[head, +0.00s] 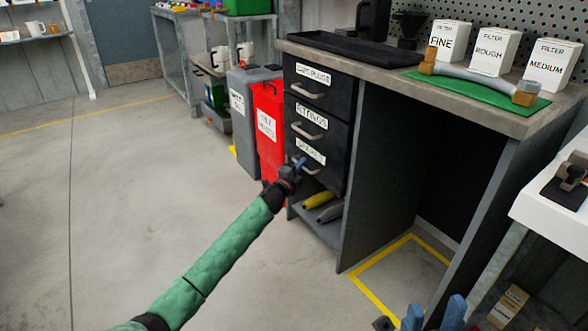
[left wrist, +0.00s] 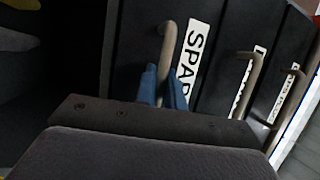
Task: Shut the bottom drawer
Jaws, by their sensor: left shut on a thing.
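The bottom drawer (head: 331,172) is the lowest of three black drawers under the workbench. Its white label reads "SPAR…" in the left wrist view, with the rest hidden. Its front (left wrist: 140,60) looks about in line with the drawers above; I cannot tell whether a small gap remains. My left gripper (head: 301,162) is at this drawer's handle. In the left wrist view, its blue fingers (left wrist: 164,88) are shut on the handle (left wrist: 167,48), one on each side. My right gripper (head: 433,316) is at the bottom edge of the head view, fingers apart and empty, away from the drawers.
The drawers above are labelled caps/plugs (head: 318,90) and fittings (head: 311,127). A red bin (head: 268,140) and a grey bin (head: 243,110) stand close to their left. A shelf below holds yellow (head: 318,199) and grey items. The floor at left is clear.

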